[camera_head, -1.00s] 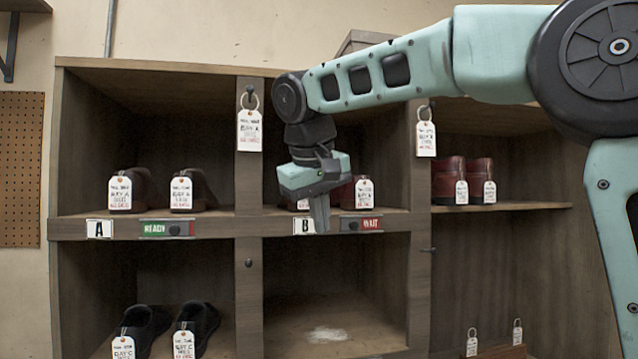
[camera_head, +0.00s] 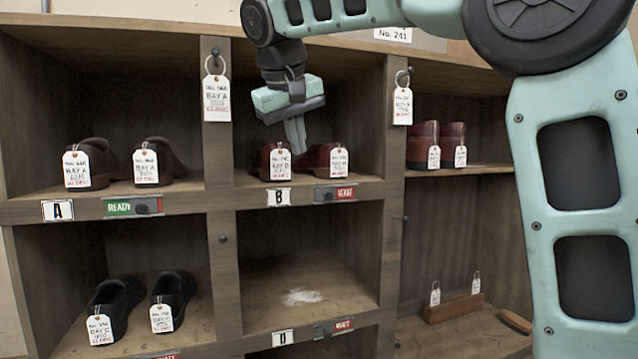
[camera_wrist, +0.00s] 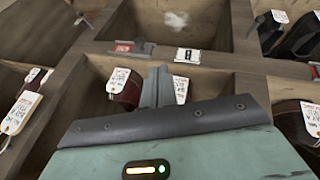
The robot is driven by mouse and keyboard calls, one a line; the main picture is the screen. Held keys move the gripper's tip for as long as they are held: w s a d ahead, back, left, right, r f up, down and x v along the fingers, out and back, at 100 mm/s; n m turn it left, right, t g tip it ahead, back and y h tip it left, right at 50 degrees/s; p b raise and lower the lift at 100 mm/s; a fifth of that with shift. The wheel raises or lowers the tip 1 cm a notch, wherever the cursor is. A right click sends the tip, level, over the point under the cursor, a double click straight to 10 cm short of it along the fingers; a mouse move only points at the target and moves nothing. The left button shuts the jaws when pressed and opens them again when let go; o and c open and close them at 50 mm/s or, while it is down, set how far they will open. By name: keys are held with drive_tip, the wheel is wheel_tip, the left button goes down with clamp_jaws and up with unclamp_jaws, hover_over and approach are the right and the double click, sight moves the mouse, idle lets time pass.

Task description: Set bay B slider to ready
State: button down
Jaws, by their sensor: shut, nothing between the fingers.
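The bay B slider (camera_head: 335,193) sits on the shelf rail, right of the white B label (camera_head: 278,197). Its dark knob is at the left and the red WAIT field shows on the right. In the wrist view the slider (camera_wrist: 132,47) appears upside down, with red at its left, beside the B label (camera_wrist: 187,55). My gripper (camera_head: 298,150) is shut and empty, pointing down in front of bay B, above the rail and apart from the slider. Its fingers also show in the wrist view (camera_wrist: 158,72), over the bay B shoes.
Dark red tagged shoes (camera_head: 318,158) stand in bay B, behind my fingers. The bay A slider (camera_head: 133,206) shows green READY. Tags hang from the uprights on both sides of bay B, one at left (camera_head: 217,97) and one at right (camera_head: 402,105). The compartment below B holds white powder (camera_head: 302,297).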

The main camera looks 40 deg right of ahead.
drive_tip(key=p, duration=0.2)
approach(327, 195)
wheel_tip(327, 195, down, 4)
drive_tip(key=w+a, duration=0.2)
drive_tip(key=w, duration=0.1)
drive_tip(key=shift+s+d+f+p, duration=0.1)
drive_tip(key=shift+d+f+p, duration=0.35)
drive_tip(key=shift+d, duration=0.45)
drive_tip(key=shift+s+d+f+p, duration=0.1)
drive_tip(key=shift+d+f+p, duration=0.2)
drive_tip(key=shift+d+f, duration=0.45)
drive_tip(key=shift+d+r, duration=0.1)
drive_tip(key=shift+r, duration=0.1)
drive_tip(key=shift+d, duration=0.15)
drive_tip(key=d, duration=0.1)
drive_tip(key=s+d, duration=0.1)
drive_tip(key=d, duration=0.1)
drive_tip(key=d+b, duration=0.1)
drive_tip(key=d, duration=0.1)
drive_tip(key=shift+s, duration=0.3)
drive_tip(key=shift+d, duration=0.1)
